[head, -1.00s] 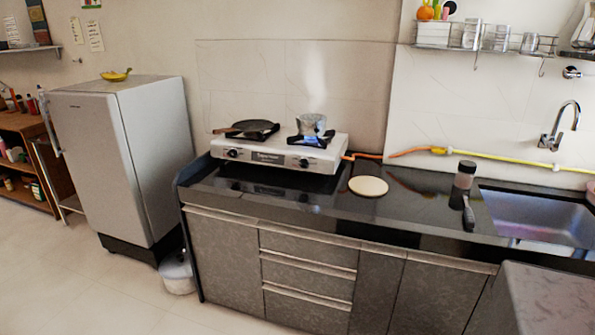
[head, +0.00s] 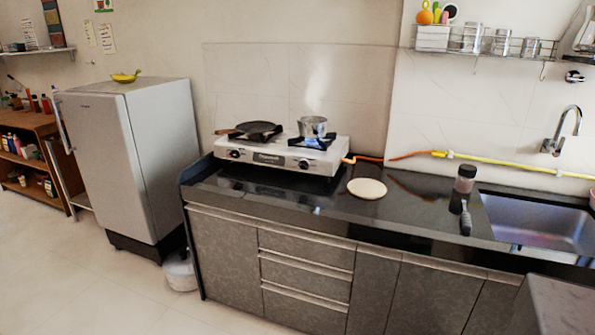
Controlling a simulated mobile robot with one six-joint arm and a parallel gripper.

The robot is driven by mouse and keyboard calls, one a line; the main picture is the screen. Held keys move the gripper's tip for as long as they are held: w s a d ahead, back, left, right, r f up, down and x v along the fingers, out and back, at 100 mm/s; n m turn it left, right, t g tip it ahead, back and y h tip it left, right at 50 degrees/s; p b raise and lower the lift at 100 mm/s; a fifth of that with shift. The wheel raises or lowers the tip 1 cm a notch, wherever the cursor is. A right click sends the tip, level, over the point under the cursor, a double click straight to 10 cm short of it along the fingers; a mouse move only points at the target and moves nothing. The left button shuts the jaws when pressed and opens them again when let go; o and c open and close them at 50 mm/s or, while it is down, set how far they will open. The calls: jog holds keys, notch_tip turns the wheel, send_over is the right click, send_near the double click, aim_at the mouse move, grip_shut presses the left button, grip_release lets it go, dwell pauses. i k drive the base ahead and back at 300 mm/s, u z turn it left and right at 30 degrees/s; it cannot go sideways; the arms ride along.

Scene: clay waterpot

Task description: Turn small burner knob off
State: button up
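A white two-burner gas stove (head: 330,160) stands on the black counter. A dark flat pan (head: 252,128) with a brown handle sits on its left burner. A small metal pot (head: 312,127) sits on its right burner, where a blue flame (head: 311,141) shows, with faint steam above. The left knob (head: 235,154) and the right knob (head: 303,163) are black, on the front panel. Their exact turn is too small to tell. My gripper is not in view.
On the black counter (head: 405,215) lie a pale round board (head: 367,189), a jar (head: 465,179) and a dark-handled utensil (head: 465,217). An orange hose (head: 370,158) runs from the stove's right side. A fridge (head: 135,165) stands left. Open floor (head: 95,280) lies front left.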

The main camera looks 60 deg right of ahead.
aim_at(303, 165)
jog(key=z, duration=0.1)
jog(key=i, duration=0.95)
jog(key=u, duration=0.05)
